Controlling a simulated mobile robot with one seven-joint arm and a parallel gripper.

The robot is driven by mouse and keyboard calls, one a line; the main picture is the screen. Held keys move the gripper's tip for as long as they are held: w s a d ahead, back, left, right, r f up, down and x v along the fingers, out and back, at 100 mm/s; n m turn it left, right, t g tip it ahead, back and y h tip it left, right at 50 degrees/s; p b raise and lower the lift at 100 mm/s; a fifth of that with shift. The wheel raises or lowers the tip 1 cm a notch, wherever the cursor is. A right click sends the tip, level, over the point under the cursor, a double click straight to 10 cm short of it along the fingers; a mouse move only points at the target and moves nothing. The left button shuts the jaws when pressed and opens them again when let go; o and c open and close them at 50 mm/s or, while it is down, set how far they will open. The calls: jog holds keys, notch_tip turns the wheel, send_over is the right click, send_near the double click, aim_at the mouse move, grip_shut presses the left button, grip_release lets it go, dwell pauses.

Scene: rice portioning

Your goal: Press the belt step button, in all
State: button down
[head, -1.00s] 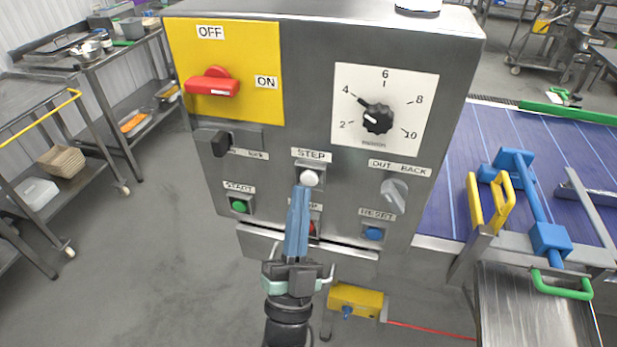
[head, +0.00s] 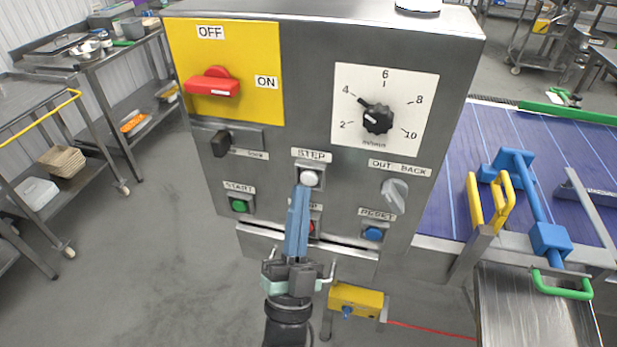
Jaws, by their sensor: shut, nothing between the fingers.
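The white step button (head: 309,179) sits under the STEP label (head: 311,155) on the grey control box (head: 300,120). My gripper (head: 302,190) is shut and empty. Its blue fingers point up the panel, with the tips at the lower edge of the step button; I cannot tell whether they touch it. The fingers partly cover the red stop button (head: 312,227) and its label below.
A green start button (head: 239,206) is at the left and a blue reset button (head: 373,234) at the right. A red switch (head: 213,82), a black dial (head: 377,119), a grey out/back knob (head: 395,192) and a black lock handle (head: 221,143) surround them. The purple belt (head: 450,190) lies right.

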jog(key=shift+w, duration=0.1)
jog(key=shift+w+d+b, duration=0.15)
jog(key=shift+w+b, duration=0.2)
jog(key=shift+b, duration=0.1)
